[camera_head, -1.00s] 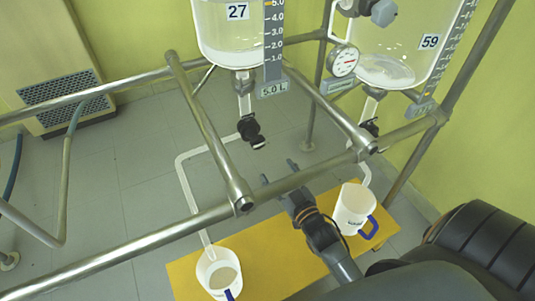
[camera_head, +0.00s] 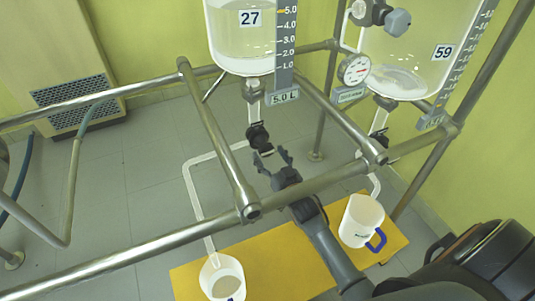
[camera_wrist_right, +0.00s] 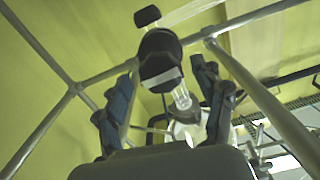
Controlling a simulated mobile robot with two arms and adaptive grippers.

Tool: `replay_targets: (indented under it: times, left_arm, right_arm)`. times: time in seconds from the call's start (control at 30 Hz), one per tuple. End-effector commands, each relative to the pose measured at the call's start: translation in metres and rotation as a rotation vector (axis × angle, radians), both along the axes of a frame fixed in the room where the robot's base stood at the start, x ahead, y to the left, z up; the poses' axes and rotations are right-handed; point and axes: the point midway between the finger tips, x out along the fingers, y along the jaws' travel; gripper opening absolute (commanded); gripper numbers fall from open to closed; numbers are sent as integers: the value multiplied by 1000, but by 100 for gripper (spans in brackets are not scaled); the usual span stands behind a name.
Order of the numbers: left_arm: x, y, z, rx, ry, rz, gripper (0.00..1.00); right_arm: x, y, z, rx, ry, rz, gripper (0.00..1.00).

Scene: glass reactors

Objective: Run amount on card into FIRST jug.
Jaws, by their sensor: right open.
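My right gripper (camera_head: 274,164) is open just below the black valve (camera_head: 258,137) under the reactor marked 27 (camera_head: 240,45). In the right wrist view the valve (camera_wrist_right: 160,60) shows between and beyond the two open fingers (camera_wrist_right: 165,100), with no clear contact. A clear tube runs from this valve down to a white jug (camera_head: 221,278) on the yellow board, and the jug holds something greyish. A second white jug (camera_head: 361,221) with a blue handle stands at the board's right. The card is not clearly visible. My left gripper is out of view.
The reactor marked 59 (camera_head: 405,55) has its own outlet and a round gauge (camera_head: 355,69). Metal frame rails (camera_head: 150,240) cross in front of and beside my right arm. The yellow board (camera_head: 290,260) lies low under both jugs.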

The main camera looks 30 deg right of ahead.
Motion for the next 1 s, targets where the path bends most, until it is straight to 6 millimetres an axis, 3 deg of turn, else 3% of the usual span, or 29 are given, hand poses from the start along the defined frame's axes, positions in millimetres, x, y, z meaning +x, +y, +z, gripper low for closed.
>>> replay_targets:
  times: [0.2, 0.47, 0.77, 0.93, 1.0]
  left_arm:
    - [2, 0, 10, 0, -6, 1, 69]
    - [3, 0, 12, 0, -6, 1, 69]
    - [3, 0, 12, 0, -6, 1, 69]
    - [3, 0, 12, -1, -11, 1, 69]
    - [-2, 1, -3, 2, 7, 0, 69]
  right_arm:
    - [16, -1, 0, 1, 1, 0, 69]
    - [17, -1, 0, 0, 1, 0, 69]
    - [17, -1, 0, 0, 1, 0, 14]
    - [17, -1, 1, -36, 3, 0, 14]
    - [17, -1, 2, -97, 7, -1, 14]
